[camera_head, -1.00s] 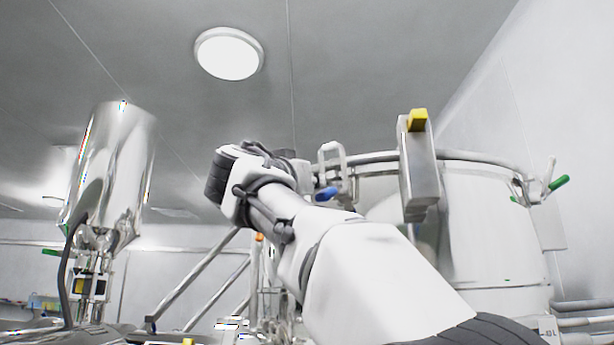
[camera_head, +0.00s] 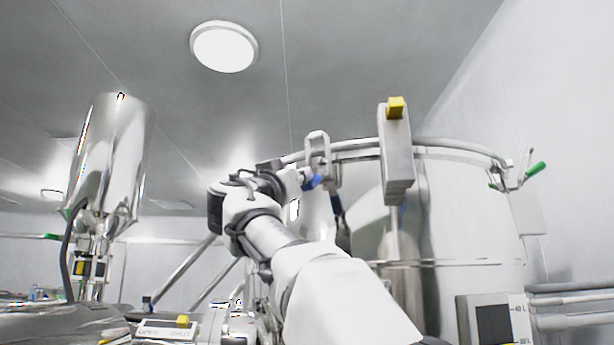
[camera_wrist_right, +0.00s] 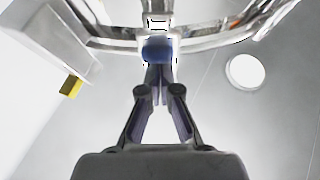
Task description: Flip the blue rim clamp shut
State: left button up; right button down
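The blue rim clamp (camera_head: 312,182) sits on the rim of the large steel vessel (camera_head: 455,215), its blue handle below a pale metal loop. It also shows in the right wrist view (camera_wrist_right: 157,50), at the top centre. My right gripper (camera_head: 296,181) reaches it from the left in the head view. In the right wrist view, the fingers (camera_wrist_right: 160,74) are together, with their tips right at the blue handle. Nothing shows between the fingers, and I cannot tell whether the tips touch the handle. My left gripper is not in view.
A grey block with a yellow top (camera_head: 397,150) hangs on the rim right of the clamp. A green-handled clamp (camera_head: 535,169) is farther right. A polished steel cylinder (camera_head: 110,155) stands at left. A display box (camera_head: 492,320) is at lower right.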

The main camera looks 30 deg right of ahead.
jog(key=shift+d+f+h+b, duration=0.2)
jog(key=shift+f+h+b, duration=0.2)
jog(key=shift+f+b, duration=0.3)
jog(key=shift+d+f+b, duration=0.15)
jog(key=shift+f+b, duration=0.1)
jog(key=shift+b, duration=0.05)
jog(key=shift+w+d+f, duration=0.15)
jog(key=shift+f, duration=0.1)
jog(key=shift+w+d+f+t+b, duration=0.3)
jog(key=shift+w+d+f+b, duration=0.1)
jog(key=shift+w+f+b, duration=0.15)
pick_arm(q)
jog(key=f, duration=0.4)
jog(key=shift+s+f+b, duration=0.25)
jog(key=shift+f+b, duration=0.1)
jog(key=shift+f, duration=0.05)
pick_arm(e)
jog(key=shift+d+f, duration=0.3)
jog(key=shift+d, duration=0.15)
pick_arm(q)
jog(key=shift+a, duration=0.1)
pick_arm(e)
jog(key=shift+f, duration=0.1)
